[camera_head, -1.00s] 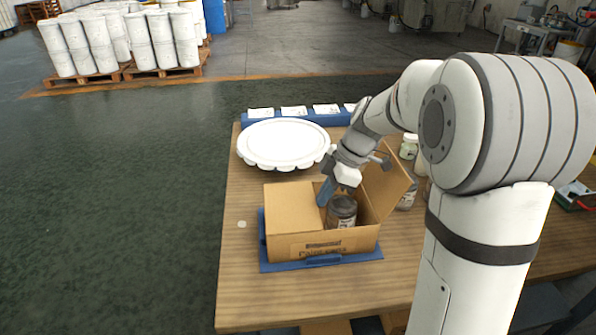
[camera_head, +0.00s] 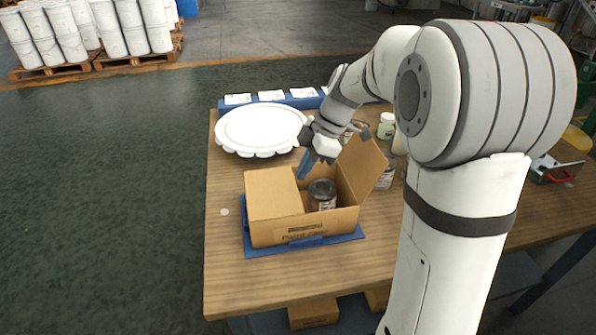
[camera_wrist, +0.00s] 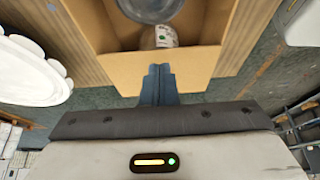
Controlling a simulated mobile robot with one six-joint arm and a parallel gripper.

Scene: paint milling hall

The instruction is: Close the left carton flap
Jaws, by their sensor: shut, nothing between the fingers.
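The carton (camera_head: 305,226) is a brown box on a blue tray. Its left flap (camera_head: 270,192) lies folded down, nearly flat, over the left part of the opening. Its right flap (camera_head: 363,168) stands up and leans outward. A dark-lidded jar (camera_head: 321,195) is inside, in the uncovered part; it also shows in the wrist view (camera_wrist: 165,36). My gripper (camera_head: 300,176) has blue fingers, shut and empty, above the back of the carton, right of the left flap and apparently clear of it. The shut fingertips also show in the wrist view (camera_wrist: 160,70).
A white scalloped round tray (camera_head: 258,128) lies behind the carton on the wooden table (camera_head: 235,285). Jars (camera_head: 386,126) stand behind the right flap. A blue rack with white cards (camera_head: 271,96) lines the back edge. The table's left front is clear.

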